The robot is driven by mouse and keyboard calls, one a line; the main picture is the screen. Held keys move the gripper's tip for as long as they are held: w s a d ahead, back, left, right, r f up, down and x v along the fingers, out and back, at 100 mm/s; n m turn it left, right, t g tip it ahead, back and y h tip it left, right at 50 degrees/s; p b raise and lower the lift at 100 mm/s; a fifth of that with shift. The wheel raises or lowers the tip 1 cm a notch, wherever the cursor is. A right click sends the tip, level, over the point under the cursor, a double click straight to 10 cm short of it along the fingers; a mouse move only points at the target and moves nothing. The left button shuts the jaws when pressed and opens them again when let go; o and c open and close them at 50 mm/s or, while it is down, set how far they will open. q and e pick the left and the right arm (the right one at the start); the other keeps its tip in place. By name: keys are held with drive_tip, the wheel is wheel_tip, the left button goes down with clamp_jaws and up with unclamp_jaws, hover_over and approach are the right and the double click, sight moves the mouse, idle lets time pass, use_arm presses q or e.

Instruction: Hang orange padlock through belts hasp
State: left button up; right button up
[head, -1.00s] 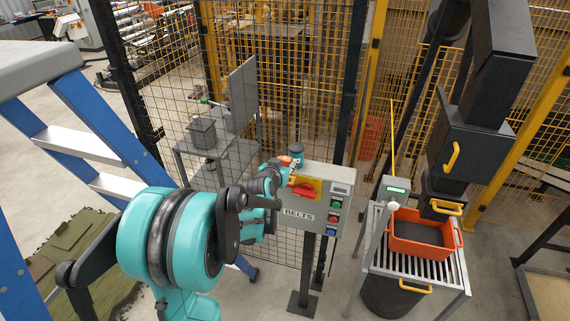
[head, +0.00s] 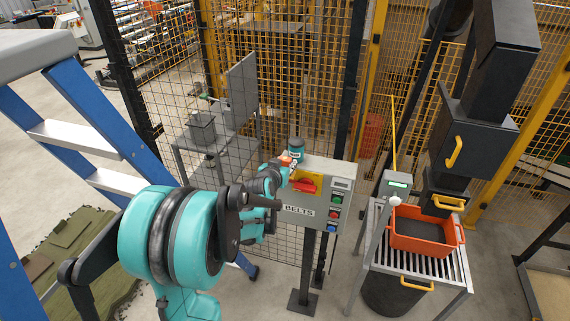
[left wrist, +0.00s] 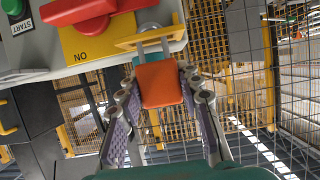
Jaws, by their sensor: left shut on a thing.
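The orange padlock (left wrist: 160,84) is between the fingers of my left gripper (left wrist: 164,95) in the left wrist view, its shackle pointing at the yellow hasp (left wrist: 150,38). The shackle's end meets the hasp plate in the picture; I cannot tell if it passes through the hole. The hasp sits beside the yellow plate with the red rotary handle (left wrist: 85,10). In the head view my left gripper (head: 283,168) is at the upper left of the grey BELTS box (head: 320,211), with the padlock a small orange spot (head: 287,160). My right gripper is not in view.
A wire mesh fence (head: 170,100) stands behind the box. A blue stepladder (head: 85,120) is at the left. An orange bin (head: 428,247) sits on a roller stand at the right.

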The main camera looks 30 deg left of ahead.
use_arm(q)
drive_tip(key=shift+f+b, duration=0.85)
drive_tip(key=shift+f, duration=0.2)
drive_tip(key=o, duration=1.3)
drive_tip(key=shift+s+r, duration=0.1)
drive_tip(key=v, duration=1.2)
drive_tip(key=s+d+f+m+g+h+b, duration=0.2)
drive_tip(key=s+d+f+g+b, duration=0.4)
drive_tip(key=s+d+f+b, duration=0.8)
drive_tip(key=s+d+f+h, duration=0.1)
drive_tip(key=s+d+f, duration=0.2)
drive_tip(key=d+f, duration=0.2)
drive_tip(key=shift+s+f+m, duration=0.4)
drive_tip(key=shift+f, duration=0.25)
